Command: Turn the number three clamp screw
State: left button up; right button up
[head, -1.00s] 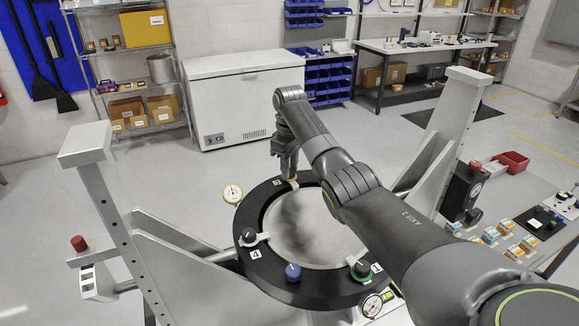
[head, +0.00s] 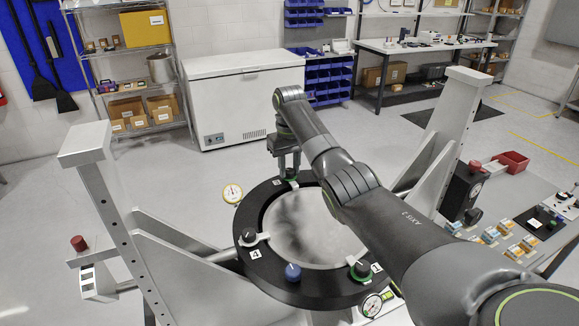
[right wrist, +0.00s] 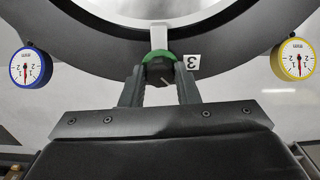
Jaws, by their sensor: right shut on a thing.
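The number three clamp screw is a black knob (right wrist: 158,72) with a green collar, beside a white label "3" (right wrist: 192,62) in the right wrist view. A pale clamp arm runs from it over the mirror's edge. My right gripper (right wrist: 160,84) is shut on this knob, one finger on each side. In the head view my right gripper (head: 290,176) is at the far side of the black ring (head: 256,200), mostly covering the knob; some green shows below it. The round mirror (head: 310,230) lies inside the ring. My left gripper is not in view.
Other knobs on the ring are a dark one at label 4 (head: 248,235), a blue one (head: 293,272) and a green-collared one (head: 361,269). Dial gauges stand by the rim, one yellow (head: 232,193). Grey uprights (head: 95,160) flank the fixture. My right arm crosses above the mirror.

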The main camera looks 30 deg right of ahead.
jog(key=m, duration=0.4)
jog(key=shift+m, duration=0.4)
dwell(0.4)
jog(key=o, duration=1)
jog(key=shift+c, duration=0.2)
